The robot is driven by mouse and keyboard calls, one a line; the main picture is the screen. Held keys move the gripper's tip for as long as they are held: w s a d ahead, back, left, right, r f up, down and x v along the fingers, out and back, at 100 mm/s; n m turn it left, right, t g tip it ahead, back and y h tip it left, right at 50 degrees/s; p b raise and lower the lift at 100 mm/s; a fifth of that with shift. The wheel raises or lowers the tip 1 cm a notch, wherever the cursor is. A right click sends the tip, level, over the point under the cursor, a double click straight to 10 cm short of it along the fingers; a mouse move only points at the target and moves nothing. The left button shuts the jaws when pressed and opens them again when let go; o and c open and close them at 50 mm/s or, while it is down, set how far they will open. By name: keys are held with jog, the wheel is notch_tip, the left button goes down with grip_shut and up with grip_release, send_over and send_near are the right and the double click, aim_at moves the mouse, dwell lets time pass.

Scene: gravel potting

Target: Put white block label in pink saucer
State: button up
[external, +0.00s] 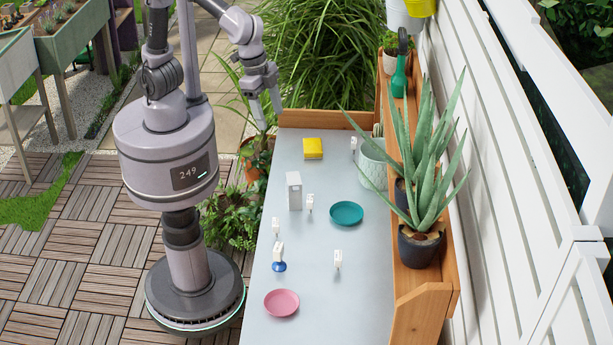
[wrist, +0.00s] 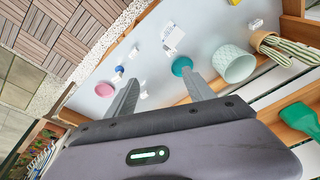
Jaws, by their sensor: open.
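Several small white block labels stand on the grey table: one by the tall white box (external: 310,202), one at the left edge (external: 276,224), one on a blue base (external: 278,252), one nearer the right (external: 337,260) and one at the back (external: 353,144). I cannot tell which one the task names. The pink saucer (external: 281,303) lies empty at the near left; it also shows in the wrist view (wrist: 104,90). My gripper (external: 266,116) is open and empty, raised beyond the table's far left corner, apart from every label. Its two fingers show in the wrist view (wrist: 160,82).
A teal saucer (external: 346,213), a tall white box (external: 294,191) and a yellow block (external: 313,148) stand on the table. A pale green pot (external: 372,165) and a wooden shelf with aloe plants (external: 430,180) line the right side. The near middle is mostly clear.

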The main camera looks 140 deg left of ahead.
jog(key=w+a+f+n+g+h, duration=0.1)
jog(key=w+a+f+n, duration=0.25)
jog(key=a+f, duration=0.2)
jog(key=w+a+f+n+g, duration=0.1)
jog(key=w+a+f+n, duration=0.1)
jog(key=w+a+f, duration=0.3)
jog(key=b, duration=0.3)
send_over(310, 198)
jog(key=a, duration=0.1)
notch_tip(310, 198, down, 14)
jog(key=shift+w+r, duration=0.1)
jog(key=shift+r, duration=0.05)
jog(key=f, duration=0.2)
jog(key=f+b, duration=0.1)
jog(key=d+f+b, duration=0.1)
jog(key=f, duration=0.1)
jog(key=shift+s+f, duration=0.2)
jog(key=shift+f, duration=0.15)
jog(key=shift+w+f+b, duration=0.1)
jog(key=shift+f+b, duration=0.2)
jog(key=shift+a+r, duration=0.1)
jog(key=shift+c, duration=0.4)
